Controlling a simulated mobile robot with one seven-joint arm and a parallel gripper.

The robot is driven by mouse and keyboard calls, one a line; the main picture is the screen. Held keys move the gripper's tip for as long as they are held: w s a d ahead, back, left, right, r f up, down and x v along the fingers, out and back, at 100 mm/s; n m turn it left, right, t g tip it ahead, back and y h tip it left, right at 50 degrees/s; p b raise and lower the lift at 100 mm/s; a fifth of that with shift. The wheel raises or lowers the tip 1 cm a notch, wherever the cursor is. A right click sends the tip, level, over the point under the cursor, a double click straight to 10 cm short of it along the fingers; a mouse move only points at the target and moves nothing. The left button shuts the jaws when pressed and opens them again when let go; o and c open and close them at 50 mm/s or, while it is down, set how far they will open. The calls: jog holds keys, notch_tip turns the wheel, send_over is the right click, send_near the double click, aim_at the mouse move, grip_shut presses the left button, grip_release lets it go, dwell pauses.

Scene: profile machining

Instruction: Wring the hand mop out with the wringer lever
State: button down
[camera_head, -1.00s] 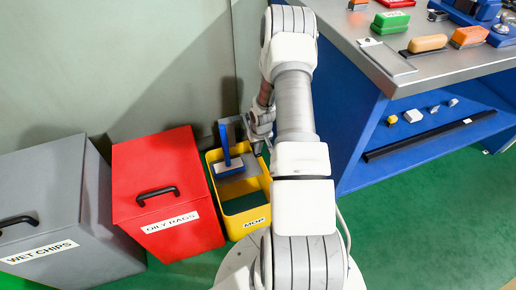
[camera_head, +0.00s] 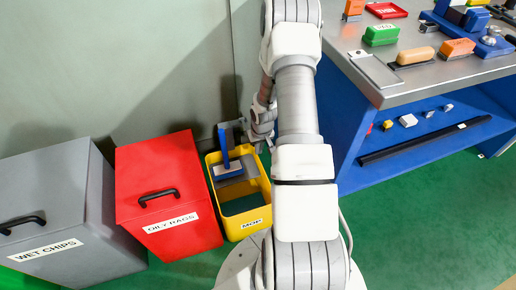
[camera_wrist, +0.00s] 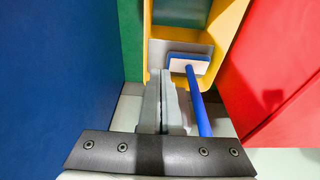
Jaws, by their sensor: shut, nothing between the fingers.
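The hand mop (camera_head: 224,150) has a blue rod handle and a pale flat head with a blue top. It stands in the yellow bucket labelled MOP (camera_head: 264,184), with its head against a grey plate (camera_head: 240,185). In the wrist view the mop handle (camera_wrist: 198,100) runs toward me, right of my fingers, and the grey plate (camera_wrist: 157,52) lies beyond. My gripper (camera_wrist: 163,78) is shut and empty near the bucket's end, beside the mop handle; in the head view my gripper (camera_head: 262,141) is partly hidden by my arm. I cannot clearly pick out the wringer lever.
A red OILY RAGS bin (camera_head: 165,170) stands close left of the bucket, and a grey WET CHIPS bin (camera_head: 60,195) is farther left. A blue bench (camera_head: 350,150) with tools on its metal top stands at right. Green floor (camera_head: 420,230) is clear at lower right.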

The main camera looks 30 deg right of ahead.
jog(key=s+a+r+p, duration=0.1)
jog(key=s+r, duration=0.2)
jog(key=r, duration=0.2)
jog(key=shift+s, duration=0.35)
jog(key=shift+r, duration=0.1)
dwell(0.4)
jog(key=a+r+n+t+h, duration=0.1)
jog(key=a+r, duration=0.3)
jog(key=r, duration=0.9)
jog(key=a+r, duration=0.5)
jog(key=r, duration=0.8)
jog(key=s+a+r+n+t+y+p, duration=0.2)
jog(key=s+a+r, duration=1)
jog(key=s+r, duration=0.4)
notch_tip(320, 180, up, 16)
jog(key=p, duration=1.7)
jog(key=shift+s+r, duration=0.25)
